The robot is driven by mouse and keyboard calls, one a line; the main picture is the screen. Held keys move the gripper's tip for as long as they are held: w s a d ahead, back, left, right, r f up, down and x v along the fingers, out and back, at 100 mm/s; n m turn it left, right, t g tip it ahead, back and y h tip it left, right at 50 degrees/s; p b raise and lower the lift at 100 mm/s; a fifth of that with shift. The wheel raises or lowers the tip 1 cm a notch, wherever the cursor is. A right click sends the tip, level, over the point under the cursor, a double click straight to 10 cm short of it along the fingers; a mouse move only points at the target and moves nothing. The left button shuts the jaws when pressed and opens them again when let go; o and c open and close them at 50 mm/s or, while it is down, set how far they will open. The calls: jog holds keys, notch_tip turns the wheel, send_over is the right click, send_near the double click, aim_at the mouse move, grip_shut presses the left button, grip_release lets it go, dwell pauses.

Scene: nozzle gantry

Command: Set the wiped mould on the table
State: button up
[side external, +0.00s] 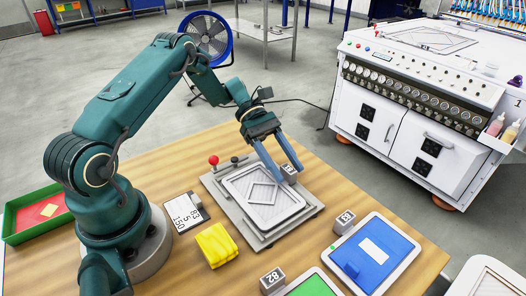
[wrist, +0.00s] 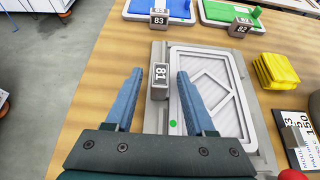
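The light grey mould (side external: 275,213), a shallow tray with a raised diamond pattern and pale rim, lies flat on a grey fixture plate (side external: 246,229) on the table (side external: 175,265). In the wrist view the mould (wrist: 210,85) is right of centre, with a green dot near its left edge. A small block marked 81 (wrist: 159,80) stands at its edge. My gripper (side external: 284,173) is low over that edge. In the wrist view its blue fingers (wrist: 160,73) are spread either side of the block, with gaps, holding nothing. Contact with the mould cannot be told.
A folded yellow cloth (side external: 216,245) lies left of the fixture. A blue tray (side external: 377,256) with block 83 and a green tray (side external: 312,287) with block 82 lie to the right. A red-knobbed lever (side external: 214,161) stands on the fixture. A white machine (side external: 410,150) stands beyond the table.

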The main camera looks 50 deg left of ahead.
jog(key=v, duration=0.4)
jog(key=shift+a+r, duration=0.35)
jog(key=shift+a, duration=0.05)
jog(key=s+d+r+m+t+y, duration=0.2)
jog(key=s+d+r+m+y, duration=0.1)
jog(key=s+r+m+y, duration=0.3)
jog(key=s+d+r+m+t+y, duration=0.2)
jog(key=s+r+m+y, duration=0.3)
jog(key=s+m, duration=0.5)
jog(key=shift+d+r+m+y, duration=0.3)
jog(key=shift+d+r+y, duration=0.1)
jog(key=shift+d, duration=0.15)
jog(key=shift+o, duration=0.4)
jog(key=shift+s+a+f+m+t, duration=0.1)
jog(key=shift+s+a+m+t, duration=0.1)
jog(key=shift+s+m+t, duration=0.45)
jog(key=shift+w, duration=0.1)
